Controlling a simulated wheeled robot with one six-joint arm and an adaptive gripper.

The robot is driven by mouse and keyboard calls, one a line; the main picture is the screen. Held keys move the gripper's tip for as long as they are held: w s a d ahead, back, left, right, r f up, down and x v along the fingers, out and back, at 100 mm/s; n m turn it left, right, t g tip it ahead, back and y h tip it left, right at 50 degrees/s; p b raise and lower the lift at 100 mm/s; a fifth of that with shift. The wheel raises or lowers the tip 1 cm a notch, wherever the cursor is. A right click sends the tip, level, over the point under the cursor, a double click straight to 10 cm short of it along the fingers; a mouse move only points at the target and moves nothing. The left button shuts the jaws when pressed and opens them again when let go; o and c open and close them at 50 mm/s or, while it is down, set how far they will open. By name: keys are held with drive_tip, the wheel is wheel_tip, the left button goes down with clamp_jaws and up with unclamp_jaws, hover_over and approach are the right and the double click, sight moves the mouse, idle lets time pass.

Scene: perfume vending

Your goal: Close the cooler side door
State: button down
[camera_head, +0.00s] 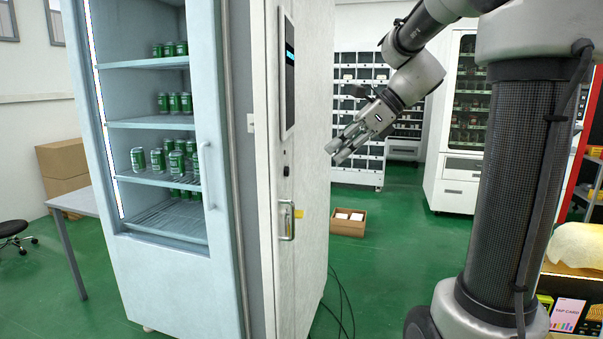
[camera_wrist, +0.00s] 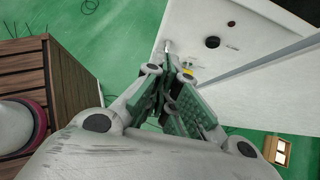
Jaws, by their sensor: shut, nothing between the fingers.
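The tall white cooler (camera_head: 170,275) stands at left in the head view, with several green cans on its shelves. To its right is a white side panel or door (camera_head: 277,185) with a dark screen, a black lock and a metal handle (camera_head: 287,221). A pale edge shows along its left side; I cannot tell how far it stands open. My gripper (camera_head: 338,152) is shut and empty, in front of the white side wall in the picture, right of the handle. In the wrist view my gripper (camera_wrist: 166,82) points toward the white panel (camera_wrist: 235,25); contact is unclear.
Black cables (camera_head: 342,300) lie by the cabinet base. A table (camera_head: 75,203) and stool (camera_head: 14,230) are at left. White vending machines (camera_head: 455,190) stand at the back right. Green floor between is open.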

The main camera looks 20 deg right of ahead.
drive_tip(key=shift+w+a+r+x, duration=0.15)
drive_tip(key=shift+a+r+x, duration=0.2)
drive_tip(key=shift+x, duration=1.75)
drive_tip(key=shift+w+a+r+x, duration=0.15)
drive_tip(key=shift+a+r+x, duration=0.15)
drive_tip(key=shift+x, duration=1.85)
drive_tip(key=shift+w+a+r+x, duration=0.15)
drive_tip(key=shift+a+r+x, duration=0.15)
drive_tip(key=shift+x, duration=1.8)
drive_tip(key=shift+a, duration=0.1)
